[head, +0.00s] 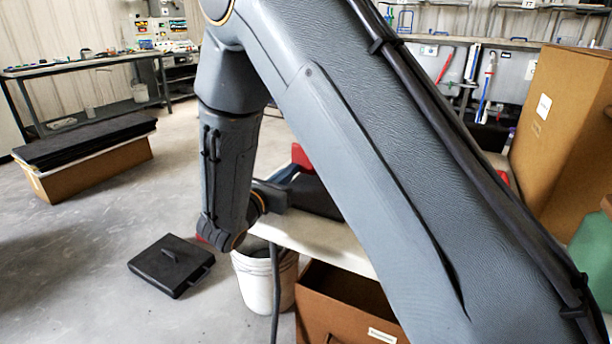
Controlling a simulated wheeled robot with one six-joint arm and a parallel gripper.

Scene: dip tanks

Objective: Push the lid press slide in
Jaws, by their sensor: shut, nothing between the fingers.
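My arm crosses the middle of the view and hides most of the white table (315,240) behind it. My wrist bends to the right over the table's left end. My gripper's fingers are hidden behind my arm. A red part (301,156) and a dark, flat-looking part (318,198) show in the gap beside my wrist, at the table. I cannot tell whether they belong to the lid press. The lid press slide cannot be made out, and whether anything touches it is hidden.
A black lid with a handle (172,265) lies on the floor, left of a white bucket (262,285). An open brown box (340,318) stands below the table. A tall carton (560,125) stands at right. The floor at left front is clear.

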